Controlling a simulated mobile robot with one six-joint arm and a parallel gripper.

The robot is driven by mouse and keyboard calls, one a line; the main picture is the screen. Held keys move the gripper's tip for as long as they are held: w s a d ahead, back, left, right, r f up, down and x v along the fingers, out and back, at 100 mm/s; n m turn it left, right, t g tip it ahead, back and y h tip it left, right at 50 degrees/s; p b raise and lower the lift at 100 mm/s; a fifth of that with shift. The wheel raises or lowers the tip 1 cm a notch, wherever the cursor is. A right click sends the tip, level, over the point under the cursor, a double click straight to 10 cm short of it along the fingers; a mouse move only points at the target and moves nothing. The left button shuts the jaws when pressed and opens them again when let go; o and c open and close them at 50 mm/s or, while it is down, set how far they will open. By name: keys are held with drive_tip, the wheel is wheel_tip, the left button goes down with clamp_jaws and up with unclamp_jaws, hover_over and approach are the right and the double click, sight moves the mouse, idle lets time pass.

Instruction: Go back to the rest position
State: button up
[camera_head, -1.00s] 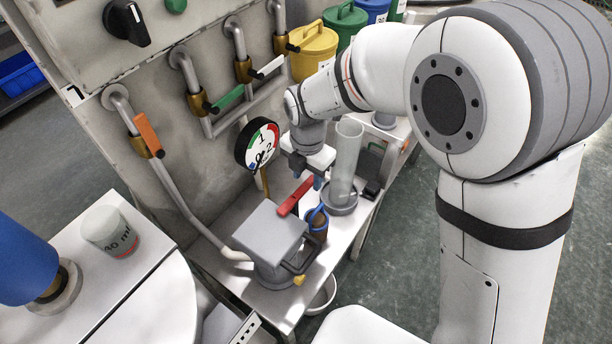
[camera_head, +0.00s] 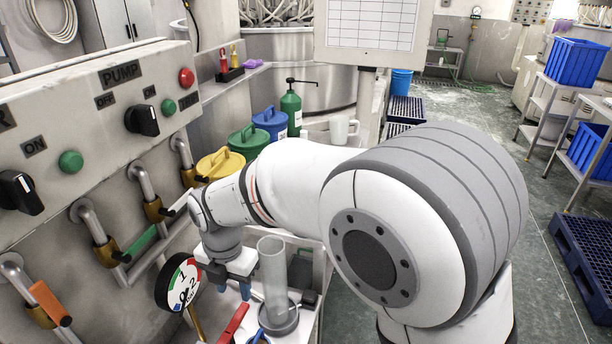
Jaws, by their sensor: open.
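My gripper (camera_head: 234,286) hangs low at the centre left, pointing down, with blue fingertips apart and nothing seen between them. It is just right of the round gauge (camera_head: 178,282) and left of the clear upright cylinder (camera_head: 272,278). I cannot tell whether it touches either one. My white arm reaches across the middle of the view and hides part of the bench behind it. A red handle (camera_head: 233,324) lies below the gripper, near the bottom edge.
The pump panel (camera_head: 95,110) with knobs and buttons stands at left, above pipes with an orange lever (camera_head: 50,302) and a green lever (camera_head: 143,240). Yellow (camera_head: 220,164), green (camera_head: 248,140) and blue (camera_head: 270,122) lidded pots stand behind the arm. Open floor lies at right, beside blue crates (camera_head: 574,62).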

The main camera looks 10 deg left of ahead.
drive_tip(key=w+d+r+m+p, duration=0.1)
drive_tip(key=d+r+m, duration=0.2)
drive_tip(key=d+m, duration=0.4)
drive_tip(key=w+d+r+m+t, duration=0.1)
drive_tip(key=w+d+r+m, duration=0.15)
drive_tip(key=d+m, duration=0.45)
drive_tip(key=w+d+r+m+p, duration=0.1)
drive_tip(key=d+r+m, duration=0.25)
drive_tip(key=d, duration=0.65)
drive_tip(key=s+d+m, duration=0.4)
drive_tip(key=d+m, duration=0.3)
drive_tip(key=m, duration=0.1)
drive_tip(key=s+d+r+m+t+p, duration=0.1)
drive_tip(key=s+d+m, duration=0.3)
drive_tip(key=d+m, duration=0.4)
drive_tip(key=shift+d+r+t, duration=0.2)
drive_tip(key=shift+r+t, duration=0.1)
drive_tip(key=shift+s+d+f+m, duration=0.1)
drive_tip(key=shift+s+d+m, duration=0.15)
drive_tip(key=shift+m, duration=0.4)
drive_tip(key=shift+c, duration=0.6)
drive_tip(key=shift+a, duration=0.1)
